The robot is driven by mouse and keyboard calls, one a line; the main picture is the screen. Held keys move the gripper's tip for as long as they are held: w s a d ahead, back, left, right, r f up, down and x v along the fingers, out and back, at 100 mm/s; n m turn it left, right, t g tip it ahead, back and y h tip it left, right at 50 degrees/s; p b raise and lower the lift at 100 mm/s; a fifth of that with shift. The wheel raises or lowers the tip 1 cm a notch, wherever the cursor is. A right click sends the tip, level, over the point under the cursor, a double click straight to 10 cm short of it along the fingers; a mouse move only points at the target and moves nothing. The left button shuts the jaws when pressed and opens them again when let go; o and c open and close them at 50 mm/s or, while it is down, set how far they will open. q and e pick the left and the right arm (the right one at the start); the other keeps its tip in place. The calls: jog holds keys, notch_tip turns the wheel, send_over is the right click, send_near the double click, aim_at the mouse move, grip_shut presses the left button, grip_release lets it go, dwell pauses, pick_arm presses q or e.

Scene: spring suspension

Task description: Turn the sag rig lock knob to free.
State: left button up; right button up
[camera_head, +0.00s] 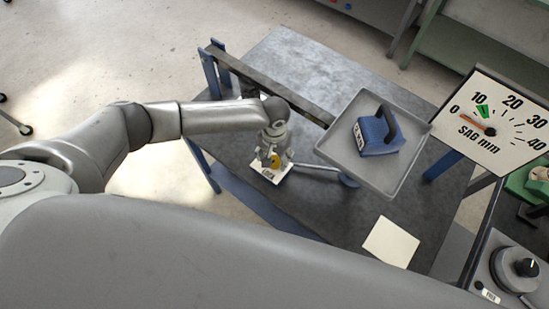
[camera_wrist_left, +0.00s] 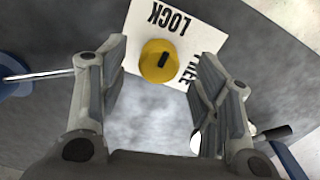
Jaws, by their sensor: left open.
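The yellow lock knob (camera_wrist_left: 159,62) sits on a white plate (camera_wrist_left: 140,32) printed LOCK and FREE. A dark mark on the knob points between the two words, nearer the FREE side of the picture. In the head view, the knob (camera_head: 274,161) is partly hidden by my left gripper (camera_head: 273,160). In the left wrist view, my left gripper's fingers (camera_wrist_left: 160,85) are apart, one on each side of the knob, with nothing between them touching it that I can make out. My right gripper is not in view.
A grey tray (camera_head: 325,150) holding a blue weight (camera_head: 380,135) stands right of the knob. A SAG mm dial (camera_head: 493,125) has its orange needle near 0. A cream card (camera_head: 391,242) lies on the dark table (camera_head: 320,215). A black knob (camera_head: 527,267) sits at lower right.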

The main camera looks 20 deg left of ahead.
aim_at(275, 160)
pick_arm(q)
jog(key=shift+w+d+f, duration=0.1)
jog(key=shift+w+f, duration=0.1)
jog(key=shift+f, duration=1.55)
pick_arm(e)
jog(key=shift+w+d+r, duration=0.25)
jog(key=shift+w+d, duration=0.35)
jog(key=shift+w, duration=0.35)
pick_arm(q)
jog(key=c, duration=1)
jog(key=shift+c, duration=0.2)
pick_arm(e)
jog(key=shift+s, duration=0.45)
